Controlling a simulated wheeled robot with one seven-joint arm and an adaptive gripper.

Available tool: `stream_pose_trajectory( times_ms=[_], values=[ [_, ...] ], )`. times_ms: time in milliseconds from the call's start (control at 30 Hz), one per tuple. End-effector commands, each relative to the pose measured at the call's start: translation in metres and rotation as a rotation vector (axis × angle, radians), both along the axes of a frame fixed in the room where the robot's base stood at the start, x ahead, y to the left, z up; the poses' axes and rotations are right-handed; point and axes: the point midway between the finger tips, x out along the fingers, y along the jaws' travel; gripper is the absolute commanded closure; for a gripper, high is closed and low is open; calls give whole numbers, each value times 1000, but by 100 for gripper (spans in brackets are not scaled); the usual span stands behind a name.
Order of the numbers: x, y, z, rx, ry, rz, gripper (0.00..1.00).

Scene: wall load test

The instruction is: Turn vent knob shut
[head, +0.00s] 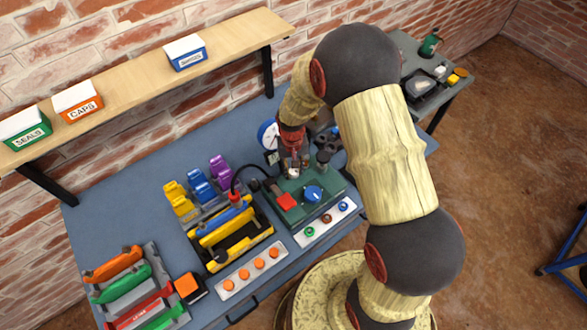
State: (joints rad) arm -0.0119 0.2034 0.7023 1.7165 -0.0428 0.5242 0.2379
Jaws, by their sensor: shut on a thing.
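My gripper (293,170) points down at the back part of this unit. It is shut on a small part there, which looks like the vent knob; the fingers mostly hide it, and its turn angle cannot be told. A dark round-topped post (323,158) stands just right of the fingers. A white-faced gauge (268,134) with a blue rim stands behind, to the left of my gripper.
A black-and-yellow tool (236,237) stands left of the unit, joined by a dark hose. Coloured holders stand farther left. Light strips with orange caps (252,268) and coloured rings (326,222) lie in front. A wooden shelf (140,75) overhangs the back.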

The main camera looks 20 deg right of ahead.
Motion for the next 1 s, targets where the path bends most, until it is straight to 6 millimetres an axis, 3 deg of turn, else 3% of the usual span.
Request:
stream_pose_trajectory(
  times_ms=[500,1000],
  values=[
    [1,0,0,1,-1,-437,99],
    [1,-1,0,1,-1,-607,99]
  ],
)
